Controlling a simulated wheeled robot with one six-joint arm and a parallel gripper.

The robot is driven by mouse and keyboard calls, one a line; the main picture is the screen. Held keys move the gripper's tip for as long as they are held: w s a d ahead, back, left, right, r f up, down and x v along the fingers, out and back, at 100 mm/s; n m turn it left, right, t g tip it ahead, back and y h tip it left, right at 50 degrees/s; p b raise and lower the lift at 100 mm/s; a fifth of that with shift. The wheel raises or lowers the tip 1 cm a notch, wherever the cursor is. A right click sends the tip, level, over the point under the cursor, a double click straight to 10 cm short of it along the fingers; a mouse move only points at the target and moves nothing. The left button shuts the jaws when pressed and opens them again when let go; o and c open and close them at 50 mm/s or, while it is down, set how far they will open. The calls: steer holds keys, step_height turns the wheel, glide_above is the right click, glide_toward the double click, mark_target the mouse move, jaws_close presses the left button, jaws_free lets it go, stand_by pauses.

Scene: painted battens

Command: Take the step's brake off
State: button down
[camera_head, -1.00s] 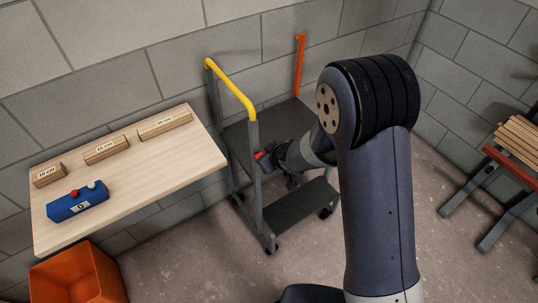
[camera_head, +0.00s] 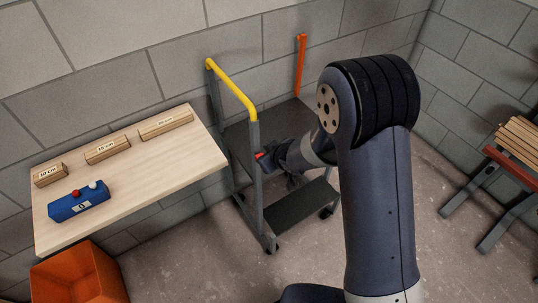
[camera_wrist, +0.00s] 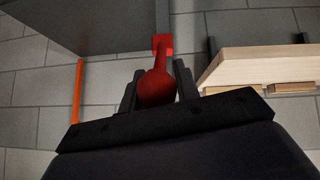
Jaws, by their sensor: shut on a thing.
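The wheeled step (camera_head: 298,205) has dark treads, grey posts and a yellow handrail (camera_head: 232,88). It stands upright on its castors right of the table. A red brake lever shows as a small red bit (camera_head: 259,155) near the step's post. In the wrist view the red lever (camera_wrist: 157,88) has a rounded knob and a narrow stem leading to a red block. My gripper (camera_head: 269,159) reaches in from the right at the lever. In the wrist view my gripper (camera_wrist: 156,88) is shut on the knob, one finger on each side. The lever's pivot is not clear.
A pale wooden table (camera_head: 140,175) at left holds labelled wooden blocks (camera_head: 107,150) and a blue box (camera_head: 78,203) with knobs. An orange bin (camera_head: 80,278) is below. An orange upright bar (camera_head: 300,65) stands behind the step. Battens on a trestle (camera_head: 497,180) are at right.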

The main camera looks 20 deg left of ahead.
steer(key=shift+w+a+r, duration=0.1)
stand_by(0.5)
steer(key=c, duration=1.1)
jaws_free()
steer(key=p+v, duration=0.2)
steer(key=v, duration=0.8)
steer(key=shift+s+d+r, duration=0.1)
steer(key=shift+s+d, duration=0.1)
